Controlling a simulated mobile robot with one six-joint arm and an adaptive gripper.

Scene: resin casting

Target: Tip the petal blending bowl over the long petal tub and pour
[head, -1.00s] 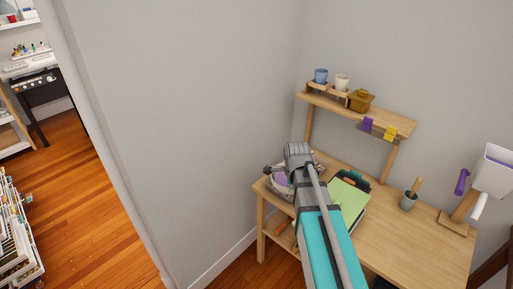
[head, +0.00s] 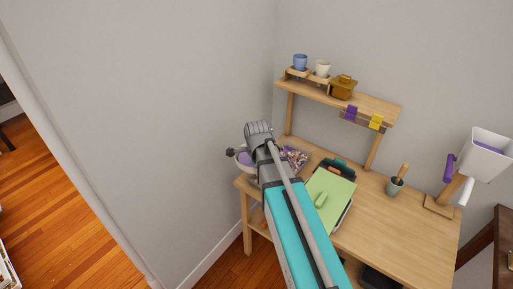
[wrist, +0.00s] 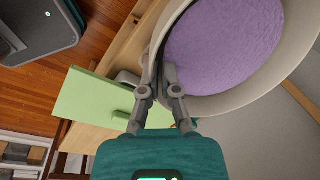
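The petal blending bowl (head: 243,160) is pale, with a purple filling, at the left end of the workbench in the head view. My arm hides part of it. It fills the upper right of the wrist view, where its rim (wrist: 297,78) surrounds the purple mass (wrist: 225,45). My gripper (wrist: 165,76) is shut on the bowl's near wall. The bowl looks raised and roughly level; its exact tilt is unclear. A low holder of mixed petal-like bits (head: 295,158) lies just right of the bowl; I cannot tell whether it is the long petal tub.
The wooden workbench (head: 395,225) is bare at the centre right. A green board (head: 330,195) lies beside my arm. A raised shelf (head: 345,100) holds two cups and a brown pot. A white container (head: 487,155) stands tilted on a wooden stand. The wall is close behind the bowl.

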